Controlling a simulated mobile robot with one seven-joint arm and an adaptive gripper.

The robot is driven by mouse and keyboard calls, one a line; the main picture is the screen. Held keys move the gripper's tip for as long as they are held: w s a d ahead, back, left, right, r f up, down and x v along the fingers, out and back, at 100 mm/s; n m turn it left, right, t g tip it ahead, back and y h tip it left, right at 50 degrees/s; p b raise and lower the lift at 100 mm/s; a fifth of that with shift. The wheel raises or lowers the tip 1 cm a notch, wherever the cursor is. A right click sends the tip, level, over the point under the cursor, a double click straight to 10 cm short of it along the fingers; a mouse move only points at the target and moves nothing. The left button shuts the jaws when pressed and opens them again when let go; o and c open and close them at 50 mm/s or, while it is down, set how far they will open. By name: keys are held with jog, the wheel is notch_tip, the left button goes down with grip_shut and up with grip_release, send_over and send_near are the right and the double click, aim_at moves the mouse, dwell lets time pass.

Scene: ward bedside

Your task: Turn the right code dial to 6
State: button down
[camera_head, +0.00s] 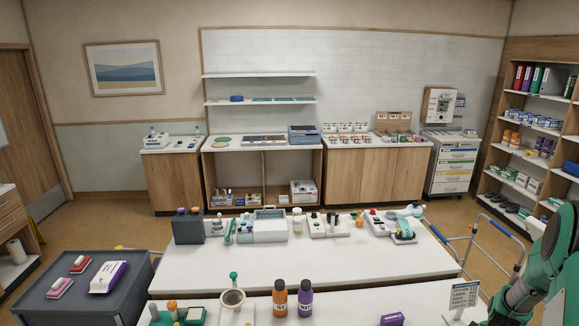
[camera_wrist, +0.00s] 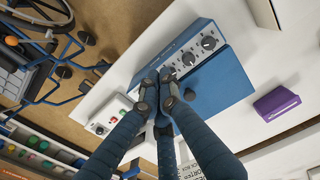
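A blue box (camera_wrist: 218,80) with a row of dark dials on a pale panel lies in the wrist view. The right code dial (camera_wrist: 208,43) is at the upper right end of the row, unobstructed. The middle dial (camera_wrist: 188,58) is beside it; the left dial (camera_wrist: 168,72) is partly hidden behind my fingertips. The dial numbers are too small to read. My gripper (camera_wrist: 160,90) has its fingertips drawn together, with nothing seen between them. They overlap the box's left end in the picture, apart from the right dial. Contact cannot be told. I cannot make out the box in the head view.
A purple box (camera_wrist: 277,103) lies right of the blue box; it also shows in the head view (camera_head: 393,319). A standing sign (camera_head: 463,298) is near my arm. A pale device with buttons (camera_wrist: 108,116) lies left. Orange (camera_head: 280,299) and purple (camera_head: 305,299) bottles stand on the front table.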

jog(key=shift+f+b, duration=0.7)
jog(key=shift+f, duration=0.9)
jog(key=shift+s+a+f, duration=0.1)
jog(key=shift+f, duration=0.2)
jog(key=shift+s+a+f, duration=0.15)
jog(key=shift+f, duration=0.15)
jog(key=shift+w, duration=0.2)
jog(key=shift+r+b, duration=0.35)
jog(key=shift+b, duration=0.05)
jog(key=shift+s, duration=0.1)
jog(key=shift+s, duration=0.25)
